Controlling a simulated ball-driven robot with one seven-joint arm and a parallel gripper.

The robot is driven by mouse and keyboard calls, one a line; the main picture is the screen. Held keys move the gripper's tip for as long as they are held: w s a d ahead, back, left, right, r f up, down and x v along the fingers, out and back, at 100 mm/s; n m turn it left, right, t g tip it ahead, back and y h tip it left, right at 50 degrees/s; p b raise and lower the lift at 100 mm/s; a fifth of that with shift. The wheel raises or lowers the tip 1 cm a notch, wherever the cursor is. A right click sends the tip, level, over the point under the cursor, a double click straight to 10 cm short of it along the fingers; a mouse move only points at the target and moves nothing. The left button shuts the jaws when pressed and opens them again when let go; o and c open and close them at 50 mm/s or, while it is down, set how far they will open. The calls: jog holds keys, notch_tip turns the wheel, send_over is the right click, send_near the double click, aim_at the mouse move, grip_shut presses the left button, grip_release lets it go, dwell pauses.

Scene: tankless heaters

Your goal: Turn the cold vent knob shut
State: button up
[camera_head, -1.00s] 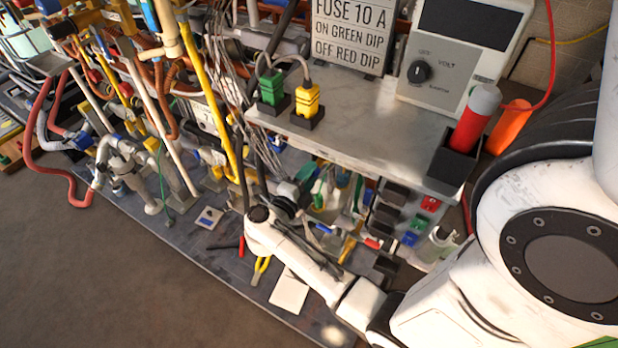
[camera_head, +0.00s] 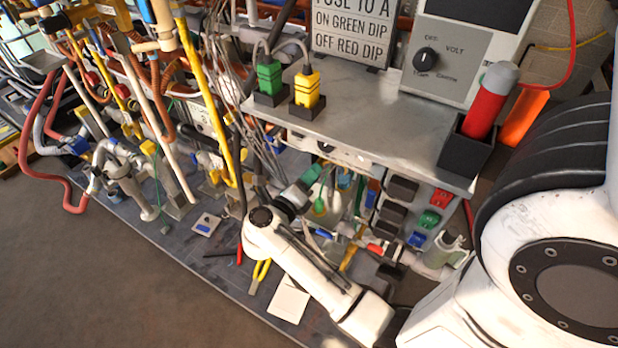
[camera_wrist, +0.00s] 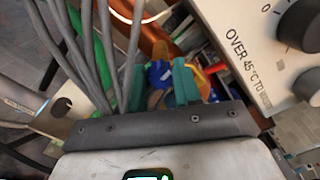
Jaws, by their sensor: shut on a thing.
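A blue knob (camera_wrist: 159,72) shows in the wrist view between the two teal fingers of my gripper (camera_wrist: 161,84). The fingers are closed on its sides and cover part of it. An orange-yellow part shows just beside and behind it. In the head view my gripper (camera_head: 301,194) reaches in low under the front edge of the metal shelf. The knob cannot be made out there, and its turn angle is too small to read.
Grey hoses (camera_wrist: 88,45) run close on the left in the wrist view. A panel box with black dials (camera_wrist: 275,50) is close on the right. The metal shelf (camera_head: 365,115) lies above my arm, with dark bins (camera_head: 396,213) to the right.

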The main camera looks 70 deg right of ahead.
jog(key=shift+f, duration=0.1)
dwell(0.5)
jog(key=o, duration=1)
jog(key=shift+o, duration=0.2)
jog(key=v, duration=1.1)
jog(key=shift+d, duration=0.1)
